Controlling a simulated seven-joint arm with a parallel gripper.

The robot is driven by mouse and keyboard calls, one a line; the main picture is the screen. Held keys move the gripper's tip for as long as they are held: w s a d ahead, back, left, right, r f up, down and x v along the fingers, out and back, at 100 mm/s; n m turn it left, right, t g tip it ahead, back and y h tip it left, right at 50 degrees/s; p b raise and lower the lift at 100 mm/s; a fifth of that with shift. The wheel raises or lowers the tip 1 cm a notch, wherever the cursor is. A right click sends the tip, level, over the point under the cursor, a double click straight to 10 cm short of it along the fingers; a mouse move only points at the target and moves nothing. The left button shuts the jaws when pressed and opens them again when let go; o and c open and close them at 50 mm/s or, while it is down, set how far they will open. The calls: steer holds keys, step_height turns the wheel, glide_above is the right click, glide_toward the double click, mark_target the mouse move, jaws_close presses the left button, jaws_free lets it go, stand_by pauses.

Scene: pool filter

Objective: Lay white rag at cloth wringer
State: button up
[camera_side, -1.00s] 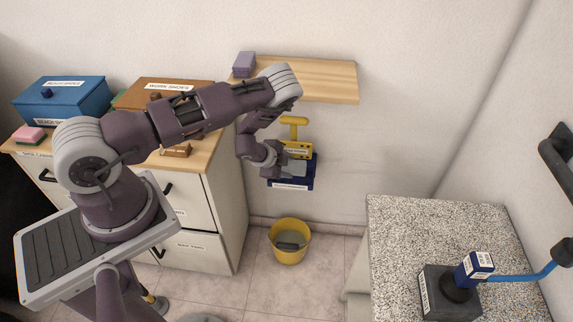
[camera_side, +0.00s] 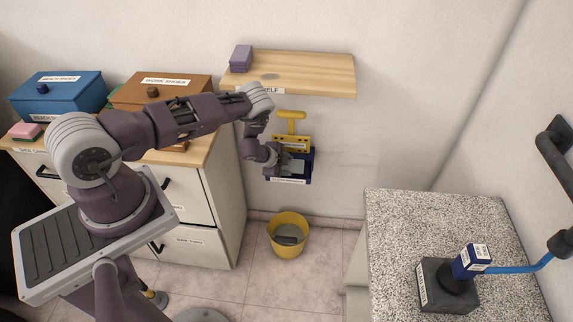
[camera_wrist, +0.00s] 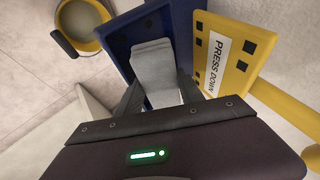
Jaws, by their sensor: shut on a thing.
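The white rag (camera_wrist: 154,68) looks pale grey and folded. In the wrist view it lies over the dark blue tray of the cloth wringer (camera_wrist: 122,40), and its near end is between my fingers. My gripper (camera_wrist: 160,92) is shut on the rag. In the side view my gripper (camera_side: 278,163) is at the wringer (camera_side: 291,181), with the rag (camera_side: 294,167) in front of the blue part. The yellow press plate (camera_wrist: 222,57), labelled PRESS DOWN, stands beside the rag. I cannot tell whether the rag rests on the tray.
A yellow bucket (camera_side: 288,246) with something grey inside stands on the floor below. A wooden shelf (camera_side: 315,75) is above the wringer. Drawers carrying a blue box (camera_side: 60,95) and a brown box (camera_side: 165,93) are left. A speckled counter (camera_side: 425,215) is right.

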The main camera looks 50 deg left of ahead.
steer(key=o, duration=1.4)
steer(key=shift+s+f, duration=0.1)
steer(key=shift+d, duration=0.1)
steer(key=v, duration=0.7)
steer(key=shift+r, duration=0.25)
